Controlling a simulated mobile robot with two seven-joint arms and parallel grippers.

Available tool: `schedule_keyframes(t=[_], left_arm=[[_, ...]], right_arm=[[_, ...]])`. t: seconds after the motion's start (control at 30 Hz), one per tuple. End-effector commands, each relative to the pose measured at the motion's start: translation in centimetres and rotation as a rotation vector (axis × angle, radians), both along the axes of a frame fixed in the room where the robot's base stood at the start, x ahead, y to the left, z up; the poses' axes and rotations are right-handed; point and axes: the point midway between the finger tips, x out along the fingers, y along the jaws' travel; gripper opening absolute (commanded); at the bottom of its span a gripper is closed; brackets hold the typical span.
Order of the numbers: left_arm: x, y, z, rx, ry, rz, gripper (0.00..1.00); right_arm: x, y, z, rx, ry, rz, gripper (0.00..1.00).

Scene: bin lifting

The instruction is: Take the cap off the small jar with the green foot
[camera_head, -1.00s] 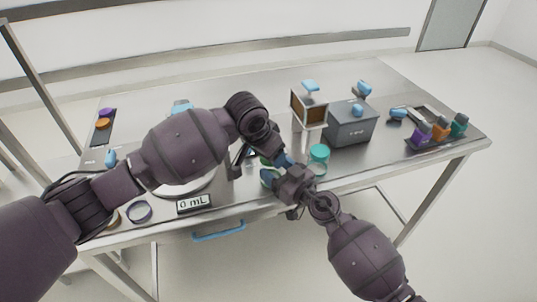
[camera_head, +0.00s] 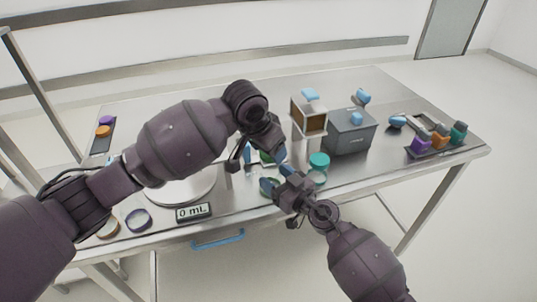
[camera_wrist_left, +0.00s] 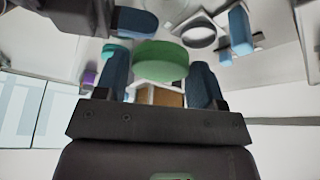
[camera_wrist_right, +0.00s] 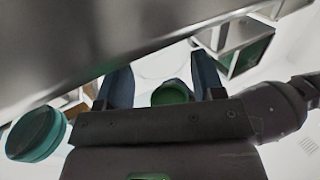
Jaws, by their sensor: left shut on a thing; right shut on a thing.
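My left gripper (camera_head: 265,154) is shut on a green cap (camera_wrist_left: 160,60), which sits between its blue fingertips in the left wrist view (camera_wrist_left: 160,82). The cap also shows as a green patch in the head view (camera_head: 267,157). My right gripper (camera_head: 276,179) is shut on the small jar, below and nearer the front edge. In the right wrist view, the jar's green foot (camera_wrist_right: 171,93) shows between the fingers (camera_wrist_right: 160,88), with a pale clear body behind it. The cap and jar appear apart in the head view, with a small gap; the fingers partly hide both.
A teal-capped jar (camera_head: 319,160) stands close right of the grippers. A grey box (camera_head: 350,132) and an open-fronted stand (camera_head: 309,113) are behind it. A round scale plate (camera_head: 183,190) with a display (camera_head: 194,212) lies left, under my left arm.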

Motion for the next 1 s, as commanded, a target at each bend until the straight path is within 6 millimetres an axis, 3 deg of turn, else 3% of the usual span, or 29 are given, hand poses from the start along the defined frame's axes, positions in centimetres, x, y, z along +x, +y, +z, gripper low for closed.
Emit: schedule_keyframes(t=[0.17, 0.2, 0.37, 0.73, 1.0], left_arm=[[0.0, 0.0, 0.0, 0.0, 0.001, 0.001, 0.34], [0.0, 0.0, 0.0, 0.0, 0.001, 0.001, 0.34], [0.0, 0.0, 0.0, 0.0, 0.001, 0.001, 0.34], [0.0, 0.0, 0.2, 0.0, 0.0, 0.001, 0.34], [0.0, 0.0, 1.9, 0.0, -0.011, 0.001, 0.35]], right_arm=[[0.0, 0.0, 0.0, 0.0, 0.001, 0.0, 0.2], [0.0, 0.0, 0.0, 0.001, 0.001, 0.0, 0.67], [0.0, 0.0, 0.0, 0.0, 0.0, 0.0, 0.91], [-0.3, -0.3, 0.0, 0.001, 0.001, -0.001, 0.92], [-3.2, -3.1, 0.2, 0.0, 0.001, -0.003, 0.92]])
